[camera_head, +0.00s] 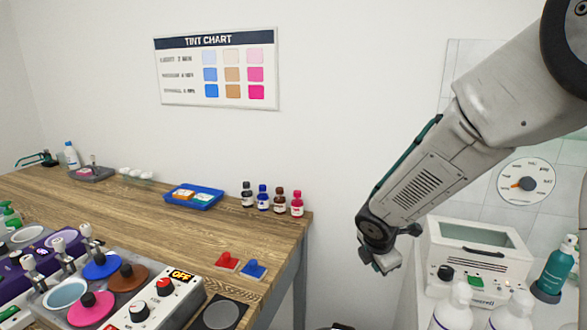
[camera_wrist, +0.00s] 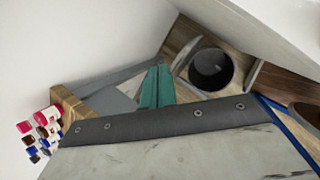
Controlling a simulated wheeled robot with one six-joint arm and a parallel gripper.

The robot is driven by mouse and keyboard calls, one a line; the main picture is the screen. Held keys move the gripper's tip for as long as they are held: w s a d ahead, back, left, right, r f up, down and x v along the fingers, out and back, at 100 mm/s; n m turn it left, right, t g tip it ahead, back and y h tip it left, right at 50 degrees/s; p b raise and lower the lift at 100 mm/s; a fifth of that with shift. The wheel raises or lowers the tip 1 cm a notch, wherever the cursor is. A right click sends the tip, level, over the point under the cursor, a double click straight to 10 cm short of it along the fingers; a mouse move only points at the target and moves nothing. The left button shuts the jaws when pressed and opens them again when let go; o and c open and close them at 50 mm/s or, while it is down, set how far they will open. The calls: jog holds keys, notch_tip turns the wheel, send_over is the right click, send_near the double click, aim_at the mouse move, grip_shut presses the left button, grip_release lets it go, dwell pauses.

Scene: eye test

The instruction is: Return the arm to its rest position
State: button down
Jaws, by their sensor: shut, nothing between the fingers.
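My arm reaches in from the upper right in the head view, bent downward. My gripper (camera_head: 384,264) hangs at its lower end, in front of the white wall, to the right of the wooden table and apart from it. It is small and partly turned away in this view. In the wrist view, two teal fingers of my gripper (camera_wrist: 157,86) lie close together with nothing held between them.
The wooden table (camera_head: 130,207) holds small bottles (camera_head: 263,198), a blue tray (camera_head: 194,196), red and blue pieces, and a control box (camera_head: 160,300). At right are a white box-shaped device (camera_head: 478,252), a teal bottle (camera_head: 556,266) and white bottles. A dark round container (camera_wrist: 211,69) shows in the wrist view.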

jog(key=s+d+r+m+y, duration=0.1)
jog(key=s+d+r+m, duration=0.2)
jog(key=s+r+m, duration=0.6)
jog(key=s+d+r+m, duration=0.3)
jog(key=s+r+m, duration=0.5)
jog(key=r, duration=0.2)
jog(key=s+f+m+g, duration=0.1)
jog(key=s+m, duration=0.1)
jog(key=s, duration=0.5)
jog(key=s+f+m+g+y, duration=0.1)
jog(key=s+m+g, duration=0.1)
jog(key=s, duration=0.6)
jog(key=shift+s+a+m, duration=0.2)
jog(key=shift+a+m, duration=0.1)
jog(key=shift+m, duration=0.2)
